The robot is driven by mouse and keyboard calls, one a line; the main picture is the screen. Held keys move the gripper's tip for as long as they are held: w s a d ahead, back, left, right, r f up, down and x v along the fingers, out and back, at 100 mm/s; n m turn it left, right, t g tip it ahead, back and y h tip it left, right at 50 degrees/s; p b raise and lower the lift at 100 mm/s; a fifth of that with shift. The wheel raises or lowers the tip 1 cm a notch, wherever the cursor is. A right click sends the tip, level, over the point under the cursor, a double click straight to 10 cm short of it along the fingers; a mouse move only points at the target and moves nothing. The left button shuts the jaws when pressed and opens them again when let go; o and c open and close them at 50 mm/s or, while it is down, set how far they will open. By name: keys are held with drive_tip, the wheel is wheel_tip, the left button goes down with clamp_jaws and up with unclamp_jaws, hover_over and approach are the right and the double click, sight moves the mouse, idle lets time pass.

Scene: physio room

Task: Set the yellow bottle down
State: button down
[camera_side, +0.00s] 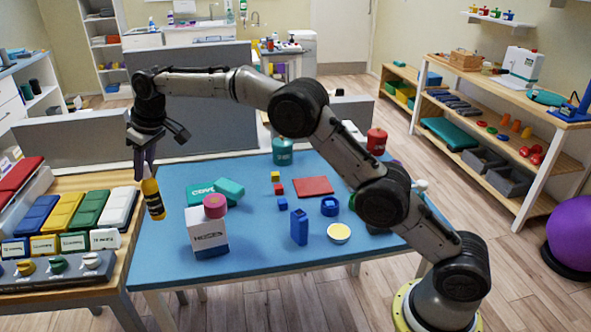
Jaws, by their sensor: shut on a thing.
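My gripper (146,170) points down and is shut on the bottle's upper part. The fingers hide the bottle's top. I cannot tell whether the bottle's base touches the table or hangs above it.
A white box (207,232) with a pink roll (214,205) on top stands right of the bottle. Colored bins (88,210) stand left on a wooden table. The front left of the blue table is clear.

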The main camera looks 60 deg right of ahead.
drive_tip(key=s+d+r+m+h, duration=0.1)
drive_tip(key=s+d+m, duration=0.15)
drive_tip(key=d, duration=1.15)
drive_tip(key=s+d+r+m+h, duration=0.15)
drive_tip(key=s+d, duration=0.25)
drive_tip(key=d, duration=1)
drive_tip(key=s+d+m+h, duration=0.1)
drive_tip(key=s+d+m, duration=0.4)
drive_tip(key=s+d, duration=1.25)
drive_tip(key=w+d+f, duration=0.9)
drive_tip(key=w+f, duration=0.2)
drive_tip(key=f, duration=0.1)
drive_tip(key=shift+f, duration=0.25)
